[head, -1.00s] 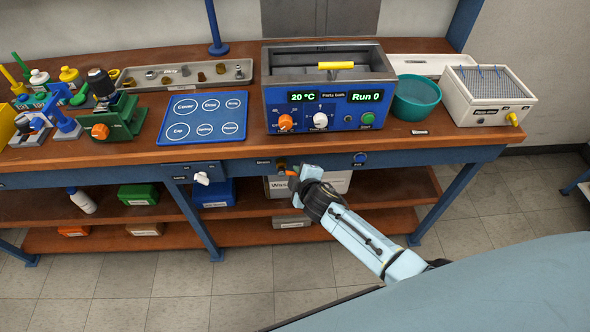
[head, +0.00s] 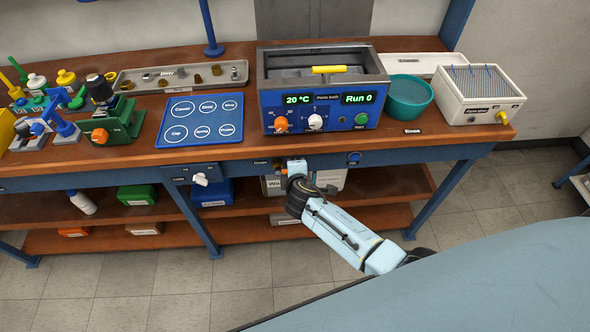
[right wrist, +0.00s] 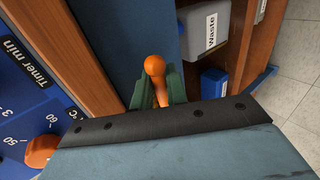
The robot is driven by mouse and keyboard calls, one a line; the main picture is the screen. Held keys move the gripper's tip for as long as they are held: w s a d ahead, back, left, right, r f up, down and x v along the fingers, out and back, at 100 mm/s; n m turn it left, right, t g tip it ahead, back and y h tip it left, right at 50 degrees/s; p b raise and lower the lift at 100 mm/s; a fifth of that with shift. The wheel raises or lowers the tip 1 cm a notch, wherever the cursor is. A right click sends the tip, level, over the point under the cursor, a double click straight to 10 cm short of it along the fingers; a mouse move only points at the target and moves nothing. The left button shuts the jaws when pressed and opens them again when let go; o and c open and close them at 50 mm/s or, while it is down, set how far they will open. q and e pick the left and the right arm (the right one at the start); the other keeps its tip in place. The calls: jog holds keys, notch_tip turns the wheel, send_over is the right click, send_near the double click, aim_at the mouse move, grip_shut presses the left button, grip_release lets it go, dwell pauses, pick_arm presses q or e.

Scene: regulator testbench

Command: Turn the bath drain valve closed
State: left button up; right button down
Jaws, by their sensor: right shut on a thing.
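The bath drain valve's orange handle (right wrist: 154,68) shows in the right wrist view between the two green fingers of my right gripper (right wrist: 158,85). The gripper is shut on the handle. In the head view my right gripper (head: 287,167) is at the blue front rail of the bench, below the bath (head: 322,105) and beside the Drain label (head: 261,163). The valve is mostly hidden there by the gripper. My left gripper is not in either view.
A blue button (head: 354,158) sits on the rail to the right of my gripper. A Waste container (right wrist: 205,32) stands on the shelf below. The floor in front is clear.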

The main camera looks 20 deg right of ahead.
jog(key=c, duration=1.7)
grip_release()
jog(key=shift+c, duration=0.2)
jog(key=p+v, duration=0.3)
jog(key=v, duration=1)
jog(key=shift+s, duration=0.2)
jog(key=shift+a, duration=0.1)
